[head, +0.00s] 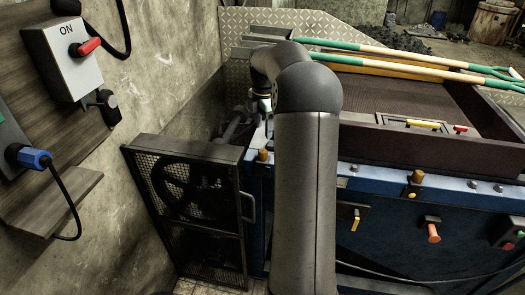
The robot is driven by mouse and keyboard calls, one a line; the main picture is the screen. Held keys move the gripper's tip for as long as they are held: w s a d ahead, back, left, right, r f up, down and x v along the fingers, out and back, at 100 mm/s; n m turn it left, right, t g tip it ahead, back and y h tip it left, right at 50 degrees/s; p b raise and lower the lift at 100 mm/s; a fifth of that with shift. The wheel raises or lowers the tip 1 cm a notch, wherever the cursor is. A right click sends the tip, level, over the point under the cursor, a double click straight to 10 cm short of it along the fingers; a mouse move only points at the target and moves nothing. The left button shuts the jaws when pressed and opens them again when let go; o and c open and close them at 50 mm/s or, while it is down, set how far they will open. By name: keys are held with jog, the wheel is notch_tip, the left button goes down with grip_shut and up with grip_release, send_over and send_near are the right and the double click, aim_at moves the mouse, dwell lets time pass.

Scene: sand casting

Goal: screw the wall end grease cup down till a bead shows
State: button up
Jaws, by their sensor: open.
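A small brass cup (262,155) stands on the front edge of the blue machine (352,215), at its left end nearest the wall. It looks like the wall end grease cup; no bead can be made out on it at this size. My arm rises in front of the machine and bends over to the left. My gripper (266,107) points down behind the cup, at the machine's left end, small and partly hidden by my arm. It is open and appears apart from this cup. What lies under the fingertips is unclear.
A mesh guard (190,205) over a wheel stands left of the machine. A switch box (63,58) is on the wall. A second brass fitting (413,186) is on the machine's front. Long-handled tools (400,52) lie across the sand box (385,146). A cable hangs low in front.

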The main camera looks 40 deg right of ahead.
aim_at(263, 151)
notch_tip(263, 151, down, 11)
jog(key=shift+r+p, duration=0.2)
jog(key=shift+p, duration=0.3)
jog(key=c, duration=1)
